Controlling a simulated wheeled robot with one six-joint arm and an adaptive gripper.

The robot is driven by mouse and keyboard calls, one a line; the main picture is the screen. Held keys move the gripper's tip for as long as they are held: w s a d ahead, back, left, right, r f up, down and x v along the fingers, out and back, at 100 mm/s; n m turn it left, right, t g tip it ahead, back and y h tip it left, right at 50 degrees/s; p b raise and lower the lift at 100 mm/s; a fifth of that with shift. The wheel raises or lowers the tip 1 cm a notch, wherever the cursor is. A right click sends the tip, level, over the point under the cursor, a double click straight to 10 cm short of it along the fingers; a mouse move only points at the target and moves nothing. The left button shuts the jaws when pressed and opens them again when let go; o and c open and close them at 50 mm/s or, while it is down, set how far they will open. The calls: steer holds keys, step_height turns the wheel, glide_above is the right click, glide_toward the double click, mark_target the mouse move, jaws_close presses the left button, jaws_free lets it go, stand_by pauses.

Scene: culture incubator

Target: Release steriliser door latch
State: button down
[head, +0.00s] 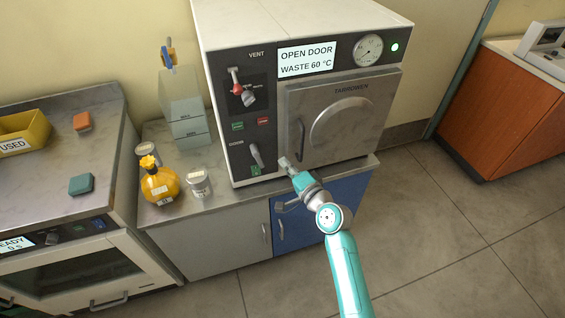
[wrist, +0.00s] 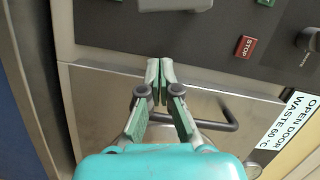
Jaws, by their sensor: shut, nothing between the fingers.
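The steriliser (head: 330,20) is a white box with a dark control panel and a shut metal door (head: 372,108). Its display (head: 307,60) reads "OPEN DOOR WASTE 60 °C". A grey lever (head: 257,155), apparently the latch, sits low on the panel, left of the door. A grey part at the top edge of the wrist view (wrist: 175,4) looks like this lever, mostly cut off. My gripper (head: 284,163) is shut and empty, right of the lever and apart from it. In the wrist view its fingertips (wrist: 160,64) meet near the seam between panel and door.
A dark bar handle (head: 299,140) on the door also shows behind my fingers in the wrist view (wrist: 232,118). A red-handled vent lever (head: 238,88) sits higher on the panel. An orange bottle (head: 160,186) and tins (head: 199,184) stand left on the counter. The floor right is clear.

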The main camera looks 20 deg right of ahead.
steer(key=v, duration=0.7)
steer(key=shift+s+d, duration=0.25)
steer(key=shift+s, duration=0.1)
